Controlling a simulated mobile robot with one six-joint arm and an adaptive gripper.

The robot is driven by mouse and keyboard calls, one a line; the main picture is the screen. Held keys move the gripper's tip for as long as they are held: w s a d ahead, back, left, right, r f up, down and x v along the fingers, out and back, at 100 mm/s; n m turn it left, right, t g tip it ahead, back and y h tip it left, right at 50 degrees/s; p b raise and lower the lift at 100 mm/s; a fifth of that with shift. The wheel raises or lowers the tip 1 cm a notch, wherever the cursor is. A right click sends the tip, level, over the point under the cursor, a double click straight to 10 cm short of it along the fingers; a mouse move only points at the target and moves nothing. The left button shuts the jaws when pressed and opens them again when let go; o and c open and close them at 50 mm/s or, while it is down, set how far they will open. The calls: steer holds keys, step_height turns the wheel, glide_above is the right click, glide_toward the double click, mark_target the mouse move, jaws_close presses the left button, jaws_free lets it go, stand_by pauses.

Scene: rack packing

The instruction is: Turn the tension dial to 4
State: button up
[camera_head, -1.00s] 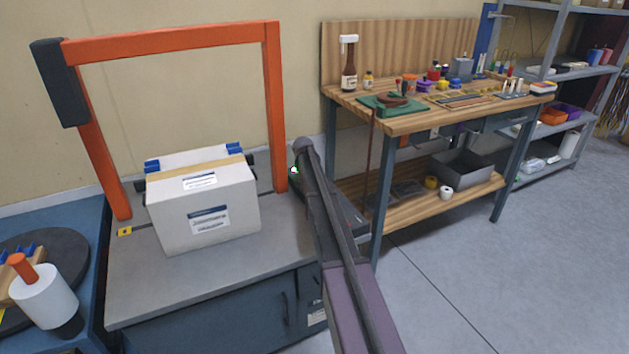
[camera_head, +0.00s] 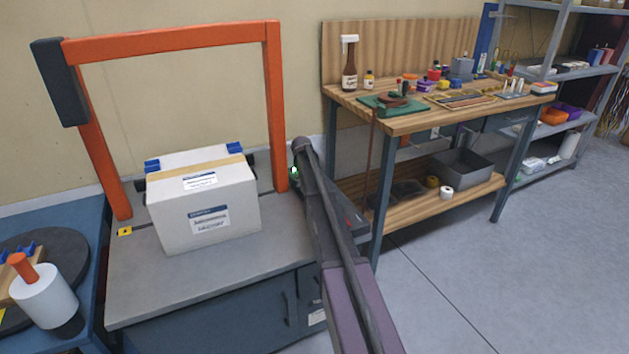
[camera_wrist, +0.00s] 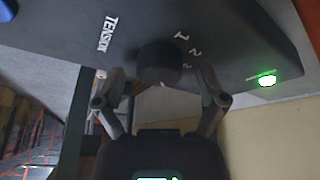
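The dark round tension dial (camera_wrist: 158,62) shows in the wrist view on the underside of a dark panel (camera_wrist: 225,35), with the word TENSION to its left. The numbers 1, 2 and a partly covered 3 curve along its right side. A small pale mark shows at the dial's lower edge; whether it is the pointer I cannot tell. My gripper (camera_wrist: 161,75) has its fingers apart, one on each side of the dial, with a visible gap to it. In the head view my arm hides the dial and the gripper.
A green light (camera_wrist: 267,80) glows on the panel. A white carton (camera_head: 205,205) sits on the grey strapping machine (camera_head: 150,285) under an orange arch (camera_head: 277,110). A wooden workbench (camera_head: 425,122) stands right of my arm. The floor at the right is clear.

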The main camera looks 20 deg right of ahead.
steer(key=shift+n, duration=0.6)
steer(key=shift+s+d+n+t+y, duration=0.1)
steer(key=shift+n+t+y, duration=0.5)
steer(key=shift+n, duration=1)
steer(key=shift+n+t+y, duration=0.3)
steer(key=shift+n+y, duration=0.05)
steer(key=shift+n, duration=0.85)
steer(key=shift+n+t+y, duration=0.3)
steer(key=shift+n+y, duration=0.05)
steer(key=shift+n, duration=0.85)
steer(key=shift+d+n+y, duration=0.15)
steer(key=shift+n+y, duration=0.75)
steer(key=shift+n, duration=1.3)
steer(key=shift+d+n+y, duration=0.1)
steer(key=shift+n+y, duration=0.7)
steer(key=shift+n, duration=1.4)
steer(key=p+v, duration=1.3)
steer(key=v, duration=0.1)
steer(key=s+a+f+m+g+h, duration=0.1)
steer(key=s+a+m, duration=0.3)
steer(key=s+a, duration=1.5)
steer(key=a+g, duration=0.1)
steer(key=a, duration=0.2)
steer(key=shift+a+f+g, duration=0.2)
steer(key=shift+g, duration=0.2)
